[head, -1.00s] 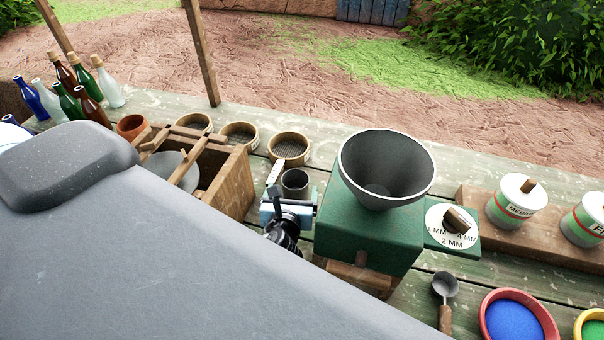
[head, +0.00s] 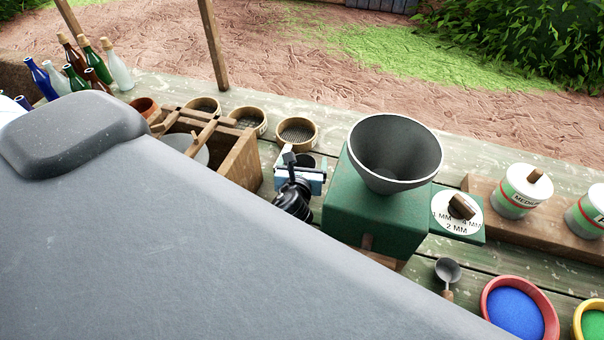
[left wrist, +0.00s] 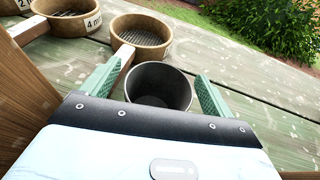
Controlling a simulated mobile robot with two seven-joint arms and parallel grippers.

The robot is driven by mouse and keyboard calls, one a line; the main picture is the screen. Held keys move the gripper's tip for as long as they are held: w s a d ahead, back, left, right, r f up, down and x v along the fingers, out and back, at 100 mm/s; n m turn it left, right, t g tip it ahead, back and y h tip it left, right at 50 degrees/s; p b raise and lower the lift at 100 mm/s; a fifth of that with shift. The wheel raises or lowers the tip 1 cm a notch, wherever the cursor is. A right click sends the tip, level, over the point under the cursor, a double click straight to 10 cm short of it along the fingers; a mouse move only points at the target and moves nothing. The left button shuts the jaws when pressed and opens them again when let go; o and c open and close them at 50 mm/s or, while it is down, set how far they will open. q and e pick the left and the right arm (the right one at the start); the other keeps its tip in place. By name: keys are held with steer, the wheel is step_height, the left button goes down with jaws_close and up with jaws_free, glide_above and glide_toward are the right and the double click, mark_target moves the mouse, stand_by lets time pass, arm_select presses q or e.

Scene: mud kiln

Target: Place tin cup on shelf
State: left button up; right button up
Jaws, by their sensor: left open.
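The tin cup, a dark grey open cylinder, stands upright on the plank table. In the left wrist view the tin cup (left wrist: 158,88) sits between the two green fingers of my left gripper (left wrist: 158,88), with a gap on each side. My left gripper is open around it and not closed on it. In the head view my left gripper (head: 301,164) is over the cup and hides most of it. My right gripper is not in view. I cannot tell which surface is the shelf; a low wooden ledge (head: 570,230) holds white tins at the right.
A green grinder (head: 375,215) with a metal hopper stands close right of the gripper. A wooden box (head: 240,163) and round sieves (head: 297,133) are left and behind. A scoop (head: 448,270) and a bowl of blue powder (head: 487,300) lie in front right. Bottles stand far left.

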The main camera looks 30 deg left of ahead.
arm_select(q)
steer(key=shift+w+a+f, duration=0.15)
steer(key=shift+w+a, duration=0.1)
steer(key=shift+w, duration=0.3)
steer(key=c, duration=1.1)
